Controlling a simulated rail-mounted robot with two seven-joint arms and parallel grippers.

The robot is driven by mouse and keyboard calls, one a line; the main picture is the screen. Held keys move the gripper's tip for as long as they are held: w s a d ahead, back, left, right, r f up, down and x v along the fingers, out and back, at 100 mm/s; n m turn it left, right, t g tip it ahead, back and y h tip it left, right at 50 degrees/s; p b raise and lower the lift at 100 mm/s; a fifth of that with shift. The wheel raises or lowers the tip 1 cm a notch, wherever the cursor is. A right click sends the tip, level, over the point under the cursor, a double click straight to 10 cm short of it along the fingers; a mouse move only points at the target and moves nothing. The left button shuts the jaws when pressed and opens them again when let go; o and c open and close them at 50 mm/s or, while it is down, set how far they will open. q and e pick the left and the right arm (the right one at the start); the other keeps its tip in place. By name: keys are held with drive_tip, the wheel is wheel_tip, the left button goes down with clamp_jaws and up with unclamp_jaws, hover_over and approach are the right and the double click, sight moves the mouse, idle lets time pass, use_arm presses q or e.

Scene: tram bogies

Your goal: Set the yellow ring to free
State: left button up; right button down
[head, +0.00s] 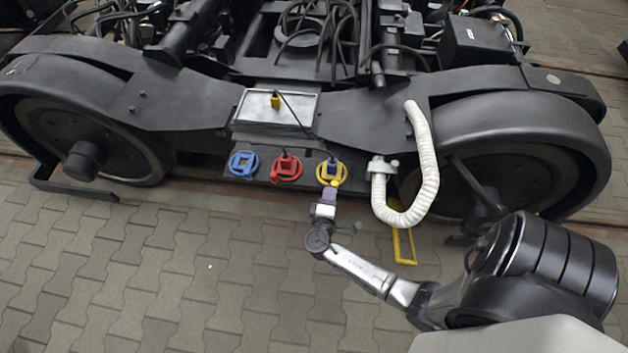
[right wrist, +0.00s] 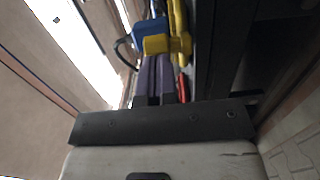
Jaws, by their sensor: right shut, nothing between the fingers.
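The yellow ring (head: 343,175) is at the right end of a row of three coloured rings on the dark bogie plate. A blue block with a dark lead sits at its middle. My right gripper (head: 330,191) is just in front of its lower edge, fingers pointing at it, shut and empty. In the right wrist view, the shut fingers (right wrist: 156,70) end close to a yellow block (right wrist: 166,44) beside the blue block (right wrist: 148,30). The yellow ring (right wrist: 180,25) shows edge-on there. I cannot tell whether the fingertips touch. My left gripper is out of view.
The red ring (head: 286,167) and blue ring (head: 243,164) are to the left. A white corrugated hose (head: 428,170) hangs close on the right, near a yellow bracket (head: 404,247). Paving in front is clear.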

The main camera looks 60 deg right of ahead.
drive_tip(key=shift+s+d+n+t+y, duration=0.3)
drive_tip(key=shift+s+n+t+y, duration=0.3)
drive_tip(key=shift+t, duration=0.3)
drive_tip(key=shift+s+d+n+t+y, duration=0.3)
drive_tip(key=shift+n+t+y, duration=0.1)
drive_tip(key=shift+n+t, duration=0.4)
drive_tip(key=shift+a, duration=0.1)
